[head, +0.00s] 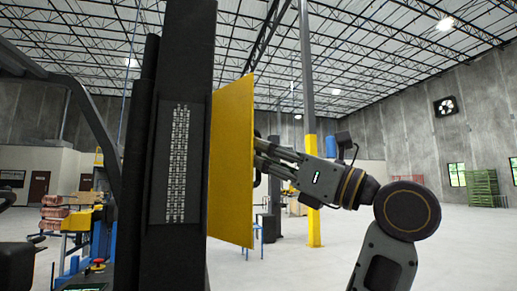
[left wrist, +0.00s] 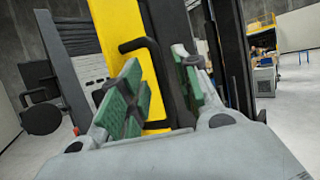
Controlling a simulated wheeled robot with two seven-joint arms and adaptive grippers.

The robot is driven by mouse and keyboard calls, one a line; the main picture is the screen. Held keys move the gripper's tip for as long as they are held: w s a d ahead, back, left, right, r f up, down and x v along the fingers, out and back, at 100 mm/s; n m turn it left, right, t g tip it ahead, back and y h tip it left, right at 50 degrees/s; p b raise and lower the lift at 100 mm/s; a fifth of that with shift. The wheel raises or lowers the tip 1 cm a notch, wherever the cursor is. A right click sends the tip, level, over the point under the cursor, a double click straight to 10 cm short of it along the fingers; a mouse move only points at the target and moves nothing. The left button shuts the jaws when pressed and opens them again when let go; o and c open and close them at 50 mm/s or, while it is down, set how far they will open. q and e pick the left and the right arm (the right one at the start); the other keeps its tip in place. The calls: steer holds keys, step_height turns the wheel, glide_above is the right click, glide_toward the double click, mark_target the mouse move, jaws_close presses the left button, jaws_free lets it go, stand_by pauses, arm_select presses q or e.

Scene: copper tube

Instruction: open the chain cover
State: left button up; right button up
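The chain cover (head: 230,160) is a tall flat yellow panel beside a black column (head: 185,60). In the left wrist view the yellow panel (left wrist: 92,35) carries a black bar handle (left wrist: 156,60). The left gripper's green-padded fingers (left wrist: 160,90) are spread apart, with the handle in the gap between them. I cannot tell whether they touch it. My right gripper is out of view.
A grey and yellow pillar (head: 312,190) stands behind my left arm. Green racks (head: 482,187) are far right. Stacked reddish goods (head: 55,212) and yellow equipment (head: 72,222) are at the left. The floor at the right is mostly clear.

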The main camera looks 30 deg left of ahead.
arm_select(q)
steer(key=shift+x, duration=1.1)
jaws_close()
